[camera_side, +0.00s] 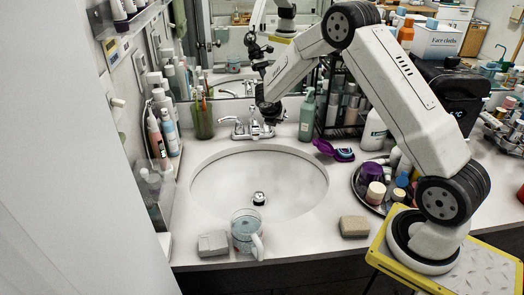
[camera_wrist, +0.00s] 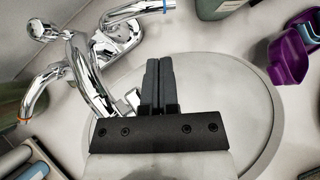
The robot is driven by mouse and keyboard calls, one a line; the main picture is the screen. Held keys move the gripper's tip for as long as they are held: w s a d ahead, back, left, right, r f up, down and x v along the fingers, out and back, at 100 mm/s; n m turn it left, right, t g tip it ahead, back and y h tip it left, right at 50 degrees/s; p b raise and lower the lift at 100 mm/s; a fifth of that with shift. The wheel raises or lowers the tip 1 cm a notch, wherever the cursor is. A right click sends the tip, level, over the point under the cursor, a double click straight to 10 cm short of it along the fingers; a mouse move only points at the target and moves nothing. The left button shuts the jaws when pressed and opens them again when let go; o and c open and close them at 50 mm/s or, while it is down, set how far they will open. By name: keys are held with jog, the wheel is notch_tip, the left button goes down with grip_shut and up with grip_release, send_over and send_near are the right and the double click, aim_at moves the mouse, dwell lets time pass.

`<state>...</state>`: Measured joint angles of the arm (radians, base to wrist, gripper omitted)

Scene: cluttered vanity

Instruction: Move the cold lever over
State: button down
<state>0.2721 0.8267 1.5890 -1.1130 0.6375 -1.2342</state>
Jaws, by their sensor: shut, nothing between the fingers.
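The chrome faucet (camera_side: 247,128) stands behind the sink basin; it also shows in the wrist view (camera_wrist: 90,75). Its cold lever, with a blue ring at the tip (camera_wrist: 150,8), extends at the top of the wrist view. The other lever (camera_wrist: 35,98) has an orange ring and points to the lower left. My gripper (camera_side: 271,118) is over the faucet's right side in the side view and partly hides the cold lever. In the wrist view my gripper's fingers (camera_wrist: 158,62) are together and empty, beside the spout and apart from the cold lever in the picture.
A green soap bottle (camera_side: 307,115) stands right of the faucet, and a purple item (camera_side: 334,150) lies nearer. A green cup with brushes (camera_side: 202,120) stands left. A glass mug (camera_side: 246,232) and soap bars (camera_side: 213,243) (camera_side: 353,226) sit at the front. The basin (camera_side: 225,190) is open.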

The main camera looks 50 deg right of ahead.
jog(key=v, duration=0.9)
jog(key=shift+s+a+r, duration=0.2)
jog(key=shift+r, duration=0.1)
jog(key=shift+w+a, duration=0.1)
jog(key=shift+a, duration=0.2)
jog(key=w+d+r+x, duration=0.1)
jog(key=x, duration=1.2)
jog(key=shift+d+r, duration=0.25)
jog(key=shift+d, duration=0.2)
